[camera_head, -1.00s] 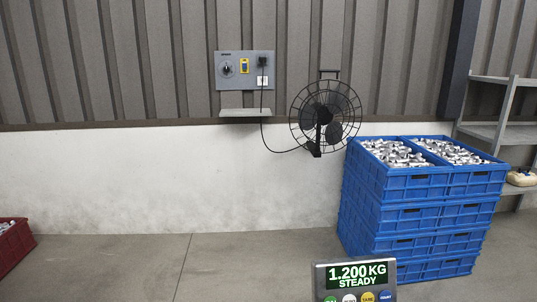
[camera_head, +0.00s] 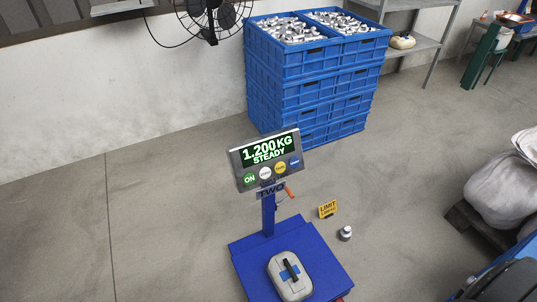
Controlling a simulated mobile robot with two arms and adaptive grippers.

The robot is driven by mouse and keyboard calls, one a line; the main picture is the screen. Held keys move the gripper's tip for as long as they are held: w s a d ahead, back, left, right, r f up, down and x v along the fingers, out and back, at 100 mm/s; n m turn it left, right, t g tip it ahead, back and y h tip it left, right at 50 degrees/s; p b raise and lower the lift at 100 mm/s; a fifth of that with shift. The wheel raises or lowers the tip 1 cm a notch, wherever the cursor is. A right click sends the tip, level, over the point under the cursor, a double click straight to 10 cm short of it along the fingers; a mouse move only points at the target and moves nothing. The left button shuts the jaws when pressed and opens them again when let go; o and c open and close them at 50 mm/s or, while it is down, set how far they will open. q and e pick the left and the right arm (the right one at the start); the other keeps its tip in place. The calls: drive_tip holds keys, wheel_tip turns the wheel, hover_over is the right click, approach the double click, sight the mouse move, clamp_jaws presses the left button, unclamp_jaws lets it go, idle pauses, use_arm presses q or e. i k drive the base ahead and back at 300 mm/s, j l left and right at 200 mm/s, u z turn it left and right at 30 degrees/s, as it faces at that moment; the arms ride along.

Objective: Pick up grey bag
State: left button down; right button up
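A light grey rounded object (camera_head: 289,277), which looks like a small bag or case, lies on the blue platform of a floor scale (camera_head: 245,270) at the bottom centre. It has a dark strip across its top and blue patches beside it. The scale display (camera_head: 267,151) reads 1.200 KG STEADY. Large pale grey sacks (camera_head: 502,195) sit on a dark pallet (camera_head: 470,228) at the right edge, partly cut off. I cannot tell for certain which of these is the task's grey bag. Neither of my grippers is in view.
Stacked blue crates (camera_head: 312,90) with metal parts stand behind the scale. A yellow limit sign (camera_head: 327,209) and a small weight (camera_head: 345,233) are right of the scale. Shelving (camera_head: 418,42) is at the back. The floor on the left is clear.

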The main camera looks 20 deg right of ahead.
sight(292, 281)
drive_tip(key=k+l+z, duration=0.35)
drive_tip(key=k+l, duration=0.45)
drive_tip(key=l, duration=0.15)
